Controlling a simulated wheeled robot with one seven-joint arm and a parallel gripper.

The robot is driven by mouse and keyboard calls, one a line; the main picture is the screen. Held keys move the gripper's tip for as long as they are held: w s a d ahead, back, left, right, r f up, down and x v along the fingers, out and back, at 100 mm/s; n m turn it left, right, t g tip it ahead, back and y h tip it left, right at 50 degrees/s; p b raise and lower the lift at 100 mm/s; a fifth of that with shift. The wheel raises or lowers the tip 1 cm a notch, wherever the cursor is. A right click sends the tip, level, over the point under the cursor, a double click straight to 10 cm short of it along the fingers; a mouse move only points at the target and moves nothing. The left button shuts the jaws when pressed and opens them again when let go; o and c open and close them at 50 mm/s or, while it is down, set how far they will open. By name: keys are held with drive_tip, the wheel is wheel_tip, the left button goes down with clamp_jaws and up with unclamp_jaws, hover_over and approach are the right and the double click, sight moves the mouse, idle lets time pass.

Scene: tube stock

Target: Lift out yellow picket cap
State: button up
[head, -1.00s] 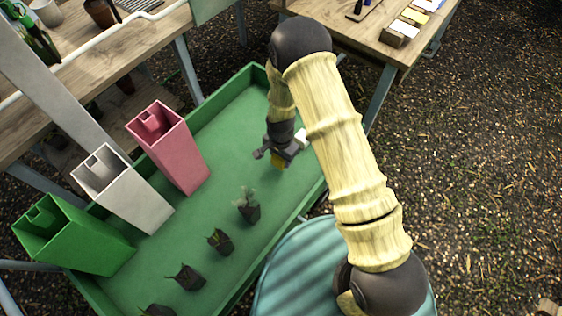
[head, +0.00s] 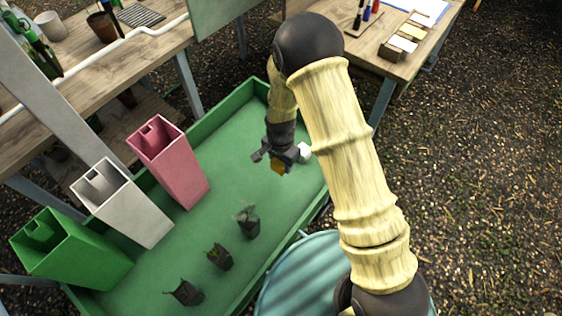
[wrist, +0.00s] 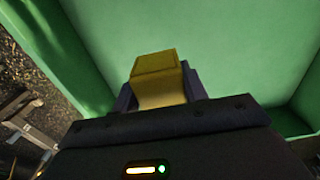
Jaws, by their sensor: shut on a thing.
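The yellow picket cap (wrist: 158,78) is a small block between the dark fingers of my gripper in the wrist view. My gripper (head: 277,165) is shut on it. In the head view a bit of the yellow cap (head: 278,168) shows just under the fingers, above the right part of the green tray (head: 232,158). The cap appears clear of the tray floor, but the exact height is hard to tell. The fingers hide part of the cap.
Tall green (head: 70,247), white (head: 128,205) and pink (head: 172,165) bins stand along the tray's left side. Several small dark pots with seedlings (head: 247,222) stand in the tray. Wooden benches lie behind at left and at right (head: 385,40). The tray's middle is bare.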

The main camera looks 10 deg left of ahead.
drive_tip(key=shift+r+p, duration=0.6)
drive_tip(key=shift+r, duration=0.15)
